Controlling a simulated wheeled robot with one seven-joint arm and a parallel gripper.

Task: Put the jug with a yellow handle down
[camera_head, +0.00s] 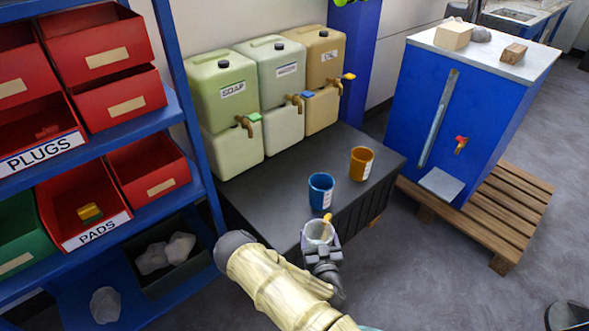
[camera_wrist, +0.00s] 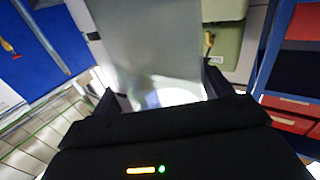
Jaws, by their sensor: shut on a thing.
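The jug (camera_head: 317,236) is pale and see-through with a yellow handle (camera_head: 328,220). In the head view it is upright, or nearly so, at the near edge of the dark table (camera_head: 275,190). My gripper (camera_head: 320,246) is shut on it from the near side. In the wrist view the jug (camera_wrist: 168,97) shows as a bright, clear shape between the two dark fingers. Whether its base touches the table or is held above it I cannot tell; the gripper hides its lower part.
A blue cup (camera_head: 320,194) and an orange cup (camera_head: 361,165) stand on the table just beyond the jug. Several canisters with taps, including a green one (camera_head: 222,90), line the back. A shelf (camera_head: 150,212) with red bins stands left. A blue cabinet (camera_head: 455,120) stands right on a pallet.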

